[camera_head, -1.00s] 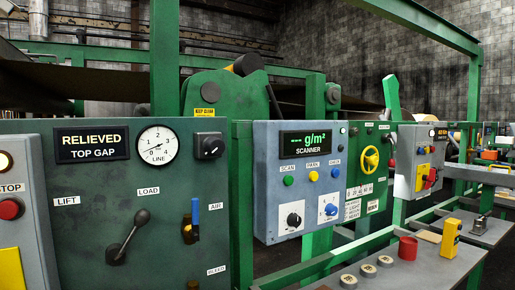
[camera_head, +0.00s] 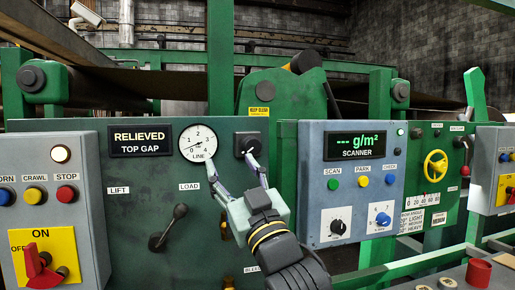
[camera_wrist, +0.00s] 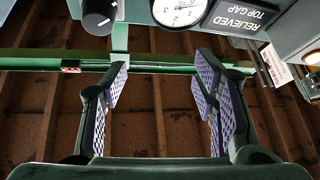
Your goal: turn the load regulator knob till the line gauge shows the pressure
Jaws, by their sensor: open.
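The line gauge (camera_head: 198,143) is a round white dial on the green panel. Its thin needle seems to point to the low left side, but the exact reading is too small to tell. The black knob (camera_head: 247,144) on a dark square plate, likely the load regulator, is just right of the gauge. My gripper (camera_head: 233,166) is open and empty, with its fingertips just below the gauge and knob. In the wrist view, the picture is upside down: the knob (camera_wrist: 98,14) and gauge (camera_wrist: 180,10) sit at the top edge, beyond the spread fingers (camera_wrist: 162,75).
A RELIEVED / TOP GAP display (camera_head: 140,140) is left of the gauge. A black load lever (camera_head: 168,228) stands out below.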

